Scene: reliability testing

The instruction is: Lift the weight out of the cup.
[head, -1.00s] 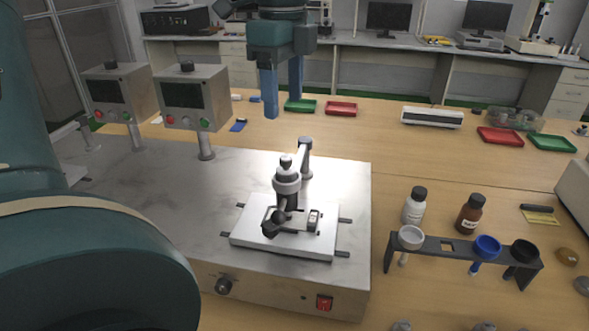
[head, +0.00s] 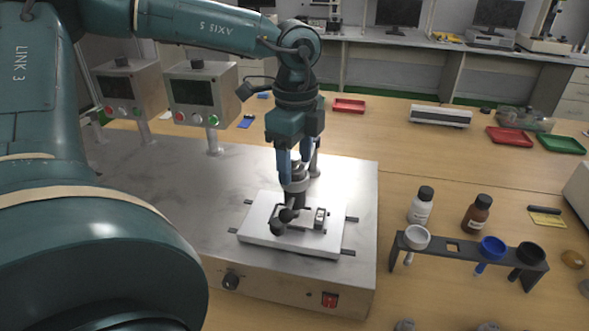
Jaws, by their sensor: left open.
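A small tester on the steel bench unit carries a light grey ring-shaped cup (head: 295,187) at the end of its arm. The weight (head: 297,171), a grey metal piece, sits upright in this cup; its upper part is largely hidden by my gripper. My left gripper (head: 294,175) points straight down over the cup, its blue fingers open on either side of the weight. I cannot tell whether the fingers touch the weight or the cup rim. My right gripper is not in view.
The tester stands on a white plate (head: 258,233) with dark clamps. Two control boxes (head: 203,97) on posts stand behind left. To the right are a white bottle (head: 421,205), a brown bottle (head: 477,213) and a black rack (head: 465,257) with small cups. Table between is clear.

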